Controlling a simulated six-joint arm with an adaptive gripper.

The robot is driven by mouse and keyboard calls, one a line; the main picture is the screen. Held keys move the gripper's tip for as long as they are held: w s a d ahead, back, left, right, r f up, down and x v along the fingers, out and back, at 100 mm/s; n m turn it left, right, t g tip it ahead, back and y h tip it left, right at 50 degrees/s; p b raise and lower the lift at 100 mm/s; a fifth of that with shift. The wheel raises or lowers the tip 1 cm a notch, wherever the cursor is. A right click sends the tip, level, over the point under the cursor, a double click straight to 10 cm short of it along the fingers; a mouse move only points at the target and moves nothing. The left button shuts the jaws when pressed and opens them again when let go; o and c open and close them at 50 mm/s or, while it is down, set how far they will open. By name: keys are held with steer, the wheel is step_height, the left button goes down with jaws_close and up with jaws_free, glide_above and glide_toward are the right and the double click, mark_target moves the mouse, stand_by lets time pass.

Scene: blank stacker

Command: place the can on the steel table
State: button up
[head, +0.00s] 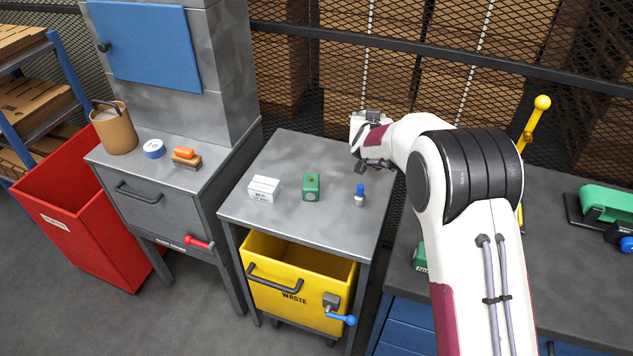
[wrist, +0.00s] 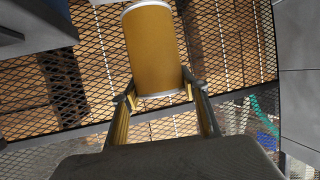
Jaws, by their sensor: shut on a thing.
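The can is a yellow-brown cylinder with pale rims, seen in the wrist view (wrist: 151,48). My gripper (wrist: 160,90) is shut on it near its lower end in that picture, one finger on each side. In the head view my gripper (head: 374,165) is above the back right part of the grey steel table (head: 300,155). I cannot make out the can in the head view; my gripper and arm seem to hide it.
A white box (head: 263,190), a green block (head: 311,187) and a small blue-topped item (head: 360,195) stand on the steel table. A yellow waste bin (head: 290,285) sits below. Mesh fencing stands behind.

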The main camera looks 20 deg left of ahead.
steer(key=shift+f, duration=3.05)
steer(key=shift+f, duration=1.9)
steer(key=shift+f, duration=0.15)
steer(key=o, duration=1.4)
